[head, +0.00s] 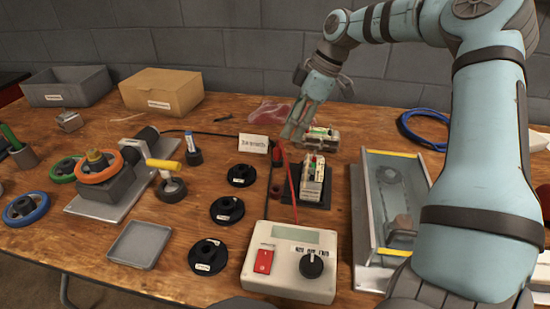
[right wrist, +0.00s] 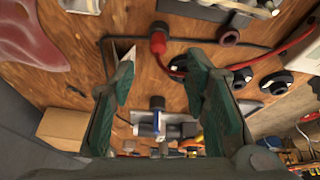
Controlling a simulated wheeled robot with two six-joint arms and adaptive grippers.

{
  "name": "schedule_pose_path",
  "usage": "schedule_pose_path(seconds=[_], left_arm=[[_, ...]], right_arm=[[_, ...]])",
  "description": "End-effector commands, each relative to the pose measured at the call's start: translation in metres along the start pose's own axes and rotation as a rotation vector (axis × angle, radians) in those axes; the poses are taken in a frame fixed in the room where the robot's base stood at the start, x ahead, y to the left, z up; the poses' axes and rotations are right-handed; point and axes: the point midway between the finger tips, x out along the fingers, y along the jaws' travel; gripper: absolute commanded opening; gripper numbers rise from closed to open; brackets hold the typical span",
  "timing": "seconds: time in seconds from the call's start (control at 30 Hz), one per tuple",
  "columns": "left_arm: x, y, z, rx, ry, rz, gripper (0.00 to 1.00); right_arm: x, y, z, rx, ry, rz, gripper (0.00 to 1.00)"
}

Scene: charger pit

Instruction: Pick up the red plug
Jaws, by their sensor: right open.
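The red plug (head: 277,156) stands on the wooden table just right of the white sign in the head view. In the right wrist view the red plug (right wrist: 158,42) shows above the gap between the fingers, with a dark tip. My right gripper (head: 294,128) is above the table near the plug, fingers pointing down. In the right wrist view its two green-padded fingers (right wrist: 162,85) are apart with nothing between them. My left gripper is not in view.
A white sign (head: 254,143) stands close beside the plug. A meter module (head: 313,180) and a control box (head: 290,262) with a red switch are in front. Black knobs (head: 227,210) lie left. A clear-sided case (head: 390,205) is right. A black cable runs across the table.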

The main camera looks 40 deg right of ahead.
Motion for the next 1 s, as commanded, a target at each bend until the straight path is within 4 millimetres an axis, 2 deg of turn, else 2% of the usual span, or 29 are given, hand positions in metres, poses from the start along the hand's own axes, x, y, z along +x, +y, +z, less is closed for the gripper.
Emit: schedule_pose_path(seconds=[0.03,0.17,0.3,0.4,0.5,0.67,0.7,0.93,1.0], left_arm=[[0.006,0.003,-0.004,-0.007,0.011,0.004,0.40],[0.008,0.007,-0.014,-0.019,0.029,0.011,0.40],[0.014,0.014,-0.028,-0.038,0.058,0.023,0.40],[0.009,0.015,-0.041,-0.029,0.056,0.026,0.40],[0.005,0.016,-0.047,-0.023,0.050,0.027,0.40],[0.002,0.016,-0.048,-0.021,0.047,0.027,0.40],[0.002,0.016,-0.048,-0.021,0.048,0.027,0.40],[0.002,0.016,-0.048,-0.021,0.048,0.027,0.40],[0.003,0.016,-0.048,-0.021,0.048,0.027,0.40]], right_arm=[[0.014,0.000,0.002,0.001,-0.001,-0.001,0.42],[0.029,0.000,0.002,0.000,-0.001,-0.001,0.42],[0.057,-0.001,0.002,-0.001,-0.003,-0.001,0.42],[0.075,0.000,0.001,-0.002,-0.002,-0.001,0.42],[0.083,0.000,0.000,-0.003,-0.001,0.000,0.42],[0.082,0.000,-0.002,-0.003,0.000,0.000,0.42],[0.082,0.000,-0.002,-0.003,0.000,0.000,0.41],[0.082,0.000,-0.002,-0.003,0.000,0.000,0.04],[0.082,0.000,-0.002,-0.003,0.000,0.000,0.00]])
